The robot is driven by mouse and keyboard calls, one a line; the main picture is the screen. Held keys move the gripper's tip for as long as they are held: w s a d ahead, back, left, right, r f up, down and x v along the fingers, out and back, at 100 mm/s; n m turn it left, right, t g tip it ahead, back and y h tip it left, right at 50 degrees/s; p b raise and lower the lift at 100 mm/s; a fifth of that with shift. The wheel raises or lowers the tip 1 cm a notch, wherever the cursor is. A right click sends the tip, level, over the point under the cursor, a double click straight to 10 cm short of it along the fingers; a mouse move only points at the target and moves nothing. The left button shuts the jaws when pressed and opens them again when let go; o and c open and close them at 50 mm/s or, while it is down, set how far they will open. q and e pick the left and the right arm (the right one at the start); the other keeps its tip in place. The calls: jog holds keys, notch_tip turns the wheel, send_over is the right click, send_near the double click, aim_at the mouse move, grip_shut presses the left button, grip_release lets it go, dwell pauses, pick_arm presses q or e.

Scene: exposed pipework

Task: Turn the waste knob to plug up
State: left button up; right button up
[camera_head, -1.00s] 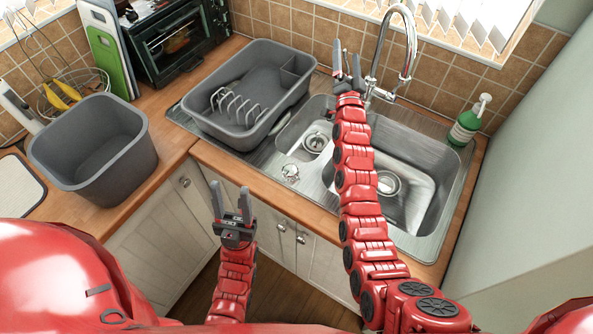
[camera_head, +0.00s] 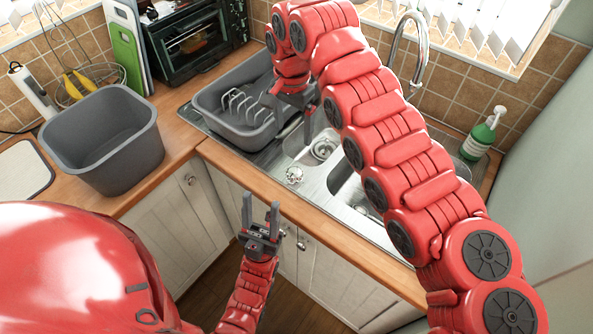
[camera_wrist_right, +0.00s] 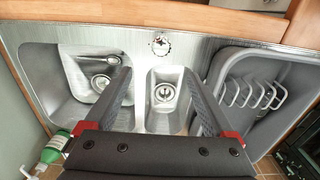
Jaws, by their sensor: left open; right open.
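The waste knob (camera_head: 293,175) is a small round metal knob on the sink's front rim, between the drying-rack side and the small basin. It also shows in the right wrist view (camera_wrist_right: 160,44), ahead of and between the fingertips, with nothing touching it. My right gripper (camera_head: 300,125) points down over the sink, behind the knob; its open, empty fingers (camera_wrist_right: 156,76) flank the small basin in the wrist view. My left gripper (camera_head: 261,203) is open and empty in front of the counter edge. The small basin's drain (camera_head: 323,149) shows uncovered; the large basin is partly hidden by my right arm.
A grey dish rack (camera_head: 235,130) stands left of the small basin. The chrome faucet (camera_head: 423,60) rises behind my right arm. A green soap bottle (camera_head: 480,135) stands at the right, and a grey tub (camera_head: 105,165) on the left counter. The front rim around the knob is clear.

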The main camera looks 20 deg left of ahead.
aim_at(294, 173)
notch_tip(294, 173, down, 16)
jog(key=p, duration=0.3)
jog(key=shift+r+p, duration=0.25)
jog(key=shift+p, duration=0.15)
jog(key=shift+f, duration=0.6)
jog(key=c, duration=1.4)
